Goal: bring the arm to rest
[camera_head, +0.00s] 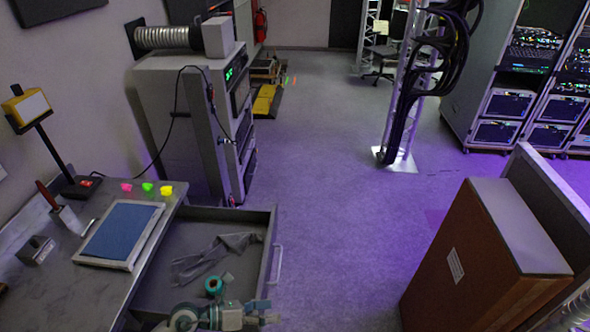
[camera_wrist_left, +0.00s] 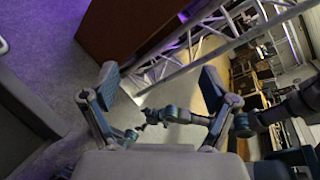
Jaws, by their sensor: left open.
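My left gripper (camera_head: 262,312) shows at the bottom edge of the head view, over the front of the open drawer. In the left wrist view its two fingers (camera_wrist_left: 160,82) are spread wide apart, with nothing between the tips. Behind them, a dark jointed arm that looks like my right one (camera_wrist_left: 280,110) comes in from the right. Its end (camera_wrist_left: 152,116) shows small between my left fingers, and I cannot make out its jaws. My right gripper does not show in the head view.
A workbench (camera_head: 60,290) with a blue-topped tray (camera_head: 122,232) is at left. The floor between (camera_head: 340,210) is clear up to a truss (camera_head: 400,120).

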